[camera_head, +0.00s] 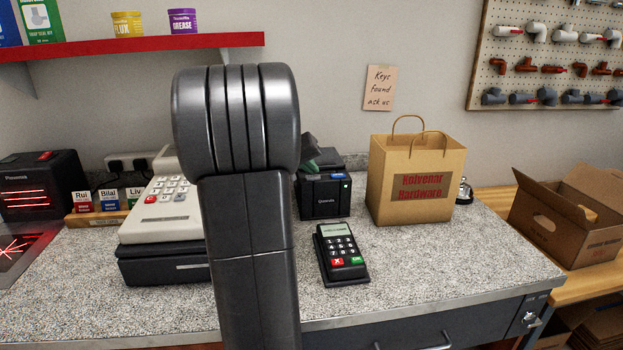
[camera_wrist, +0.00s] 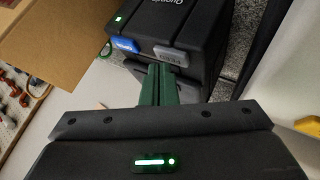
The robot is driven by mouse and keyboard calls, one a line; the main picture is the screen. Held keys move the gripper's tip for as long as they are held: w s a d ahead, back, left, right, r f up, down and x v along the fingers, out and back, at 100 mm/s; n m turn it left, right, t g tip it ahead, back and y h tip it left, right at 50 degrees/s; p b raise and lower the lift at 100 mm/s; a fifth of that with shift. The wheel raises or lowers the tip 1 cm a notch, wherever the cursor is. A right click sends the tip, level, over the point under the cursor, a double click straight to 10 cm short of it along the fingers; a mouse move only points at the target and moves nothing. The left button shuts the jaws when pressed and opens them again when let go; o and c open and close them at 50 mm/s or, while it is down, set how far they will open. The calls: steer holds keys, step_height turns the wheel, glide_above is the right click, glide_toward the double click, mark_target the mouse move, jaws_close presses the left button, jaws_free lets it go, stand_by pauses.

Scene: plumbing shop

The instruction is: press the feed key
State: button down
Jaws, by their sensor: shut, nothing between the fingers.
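The black receipt printer (camera_head: 324,197) stands on the counter behind the card terminal, partly hidden by my arm in the head view. In the wrist view the printer (camera_wrist: 190,18) has a blue key (camera_wrist: 124,44) and a grey key (camera_wrist: 171,55) side by side. Their lettering is too small to read. My gripper (camera_wrist: 161,68) is shut and empty, its green fingertips at the near edge of the grey key. I cannot tell whether they touch it.
A card terminal (camera_head: 340,252) lies in front of the printer. A paper bag (camera_head: 415,177) stands to its right and a cash register (camera_head: 160,225) to its left. A red shelf (camera_head: 130,45) hangs above at left. The counter's right front (camera_head: 470,265) is clear.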

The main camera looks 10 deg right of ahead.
mark_target(310, 178)
steer(key=shift+f, duration=0.25)
stand_by(0.4)
steer(key=shift+r, duration=0.55)
steer(key=shift+r+p, duration=2.2)
steer(key=shift+r, duration=0.85)
steer(key=shift+f, duration=0.2)
